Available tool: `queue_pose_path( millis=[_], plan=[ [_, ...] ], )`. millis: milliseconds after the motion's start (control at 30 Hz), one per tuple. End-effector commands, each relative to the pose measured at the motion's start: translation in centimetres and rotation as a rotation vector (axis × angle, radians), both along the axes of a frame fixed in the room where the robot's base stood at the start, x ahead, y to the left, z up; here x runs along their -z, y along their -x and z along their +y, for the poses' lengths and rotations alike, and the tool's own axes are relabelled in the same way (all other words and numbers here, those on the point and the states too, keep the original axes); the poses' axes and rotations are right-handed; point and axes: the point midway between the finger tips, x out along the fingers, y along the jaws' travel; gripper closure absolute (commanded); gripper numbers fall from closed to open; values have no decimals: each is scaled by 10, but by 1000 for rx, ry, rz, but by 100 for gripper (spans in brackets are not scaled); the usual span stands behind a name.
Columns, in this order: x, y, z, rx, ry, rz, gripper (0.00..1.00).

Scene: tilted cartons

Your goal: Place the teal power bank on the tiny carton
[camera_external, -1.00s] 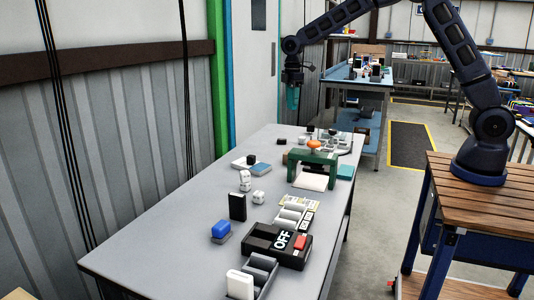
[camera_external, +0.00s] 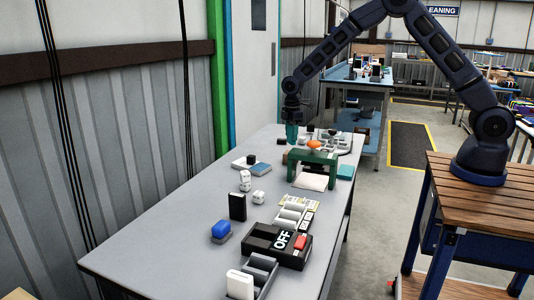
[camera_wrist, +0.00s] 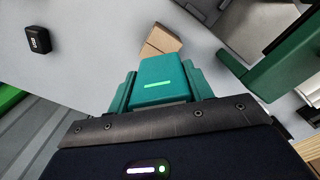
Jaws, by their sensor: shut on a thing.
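The teal power bank (camera_wrist: 163,82) is held between the fingers of my gripper (camera_wrist: 158,92), with a lit green strip on its face. In the external view my gripper (camera_external: 291,122) points down with the power bank (camera_external: 292,134) below it, over the far left part of the grey table. The small brown carton (camera_wrist: 162,38) is just beyond the power bank in the wrist view, turned at an angle and apparently tilted. Its near side is partly hidden by the power bank. I cannot tell whether they touch.
A green bridge-like stand (camera_external: 312,157) is to the right of my gripper, with an orange item (camera_external: 314,145) on or behind it. A small black block (camera_wrist: 38,39) lies to the left in the wrist view.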

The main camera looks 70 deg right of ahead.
Motion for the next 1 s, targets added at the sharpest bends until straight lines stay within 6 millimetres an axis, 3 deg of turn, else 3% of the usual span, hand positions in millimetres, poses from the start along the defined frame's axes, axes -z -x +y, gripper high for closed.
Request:
queue_pose_path(
  millis=[367, 767, 800, 900, 1000],
  plan=[
    [41, 1, 0, 0, 0, 1, 77],
    [45, 0, 0, 0, 0, 0, 77],
    [45, 0, 0, 0, 0, 0, 43],
    [45, 0, 0, 0, 0, 0, 27],
    [45, 0, 0, 0, 0, 0, 27]
  ],
)
